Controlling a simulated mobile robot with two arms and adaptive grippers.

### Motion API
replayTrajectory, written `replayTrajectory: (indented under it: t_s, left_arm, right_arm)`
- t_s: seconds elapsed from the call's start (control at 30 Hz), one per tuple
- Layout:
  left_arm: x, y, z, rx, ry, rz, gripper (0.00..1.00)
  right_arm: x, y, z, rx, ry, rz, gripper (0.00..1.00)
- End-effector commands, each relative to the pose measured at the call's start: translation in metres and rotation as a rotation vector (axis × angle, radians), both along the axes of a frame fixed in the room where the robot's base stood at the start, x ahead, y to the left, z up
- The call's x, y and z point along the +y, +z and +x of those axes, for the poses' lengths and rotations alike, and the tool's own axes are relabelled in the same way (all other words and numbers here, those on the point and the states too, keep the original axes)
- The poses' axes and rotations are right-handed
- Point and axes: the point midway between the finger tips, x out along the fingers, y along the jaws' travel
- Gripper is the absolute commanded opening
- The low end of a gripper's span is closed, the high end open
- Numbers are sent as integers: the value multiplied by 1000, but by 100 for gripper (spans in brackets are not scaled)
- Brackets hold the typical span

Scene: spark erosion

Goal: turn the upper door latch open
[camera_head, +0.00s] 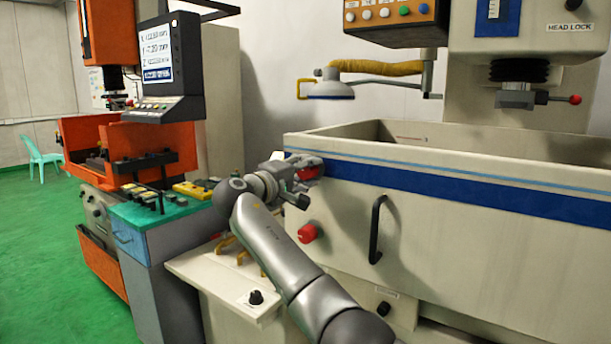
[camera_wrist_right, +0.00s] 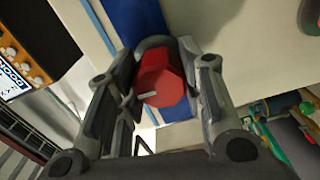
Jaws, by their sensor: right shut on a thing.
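The upper door latch, a red knob (camera_head: 310,168), sits at the left end of the blue stripe on the beige tank wall. In the right wrist view the red latch knob (camera_wrist_right: 161,82) lies between the two fingers, with the blue stripe behind it. My right gripper (camera_head: 297,177) reaches it from the left and is shut on it. The fingers hide part of the knob in the head view. A second red knob, the lower latch (camera_head: 307,233), is lower on the same wall, apart from the gripper. My left gripper is not in view.
A black door handle (camera_head: 377,230) stands out from the tank wall to the right. A beige shelf (camera_head: 215,280) with a black knob is below my right arm. A green-topped cabinet (camera_head: 150,214) with tools and an orange machine stand at the left.

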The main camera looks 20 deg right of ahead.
Motion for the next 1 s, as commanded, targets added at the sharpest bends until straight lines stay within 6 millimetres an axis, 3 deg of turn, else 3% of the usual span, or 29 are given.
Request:
replayTrajectory:
  t_s: [0.5, 0.53, 0.7, 1.0]
  left_arm:
    - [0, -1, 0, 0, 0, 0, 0]
    - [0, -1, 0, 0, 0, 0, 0]
    - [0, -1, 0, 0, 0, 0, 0]
    - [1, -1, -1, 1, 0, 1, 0]
  right_arm:
    - [0, -1, 0, -14, 0, 13, 12]
    - [0, -1, 0, -14, 0, 13, 38]
    - [0, 0, 0, -14, 0, 12, 58]
    - [1, 0, 0, -14, 0, 11, 58]
